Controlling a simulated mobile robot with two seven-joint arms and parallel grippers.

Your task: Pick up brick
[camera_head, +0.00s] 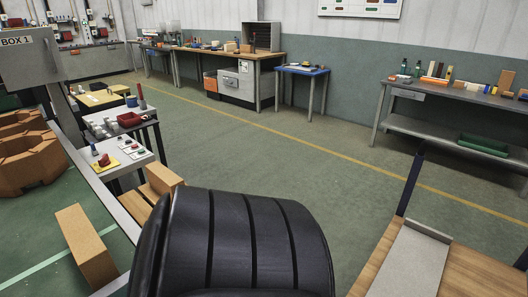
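An orange-brown brick (86,247) sits at the lower left, beside the grey rail of a green-floored area. More brown bricks (163,177) lie just right of that rail, partly hidden. Larger brown blocks with angled sides (30,160) are stacked at the left edge. Neither of my grippers shows in this view. The bottom middle of the view is blocked by a large black ribbed shape close to the camera.
A wooden table (482,274) with a grey plate (412,262) on it stands at the lower right. Small tables with parts (126,160) stand at the left. A grey workbench (450,96) stands at the right. The middle floor (290,150) is clear.

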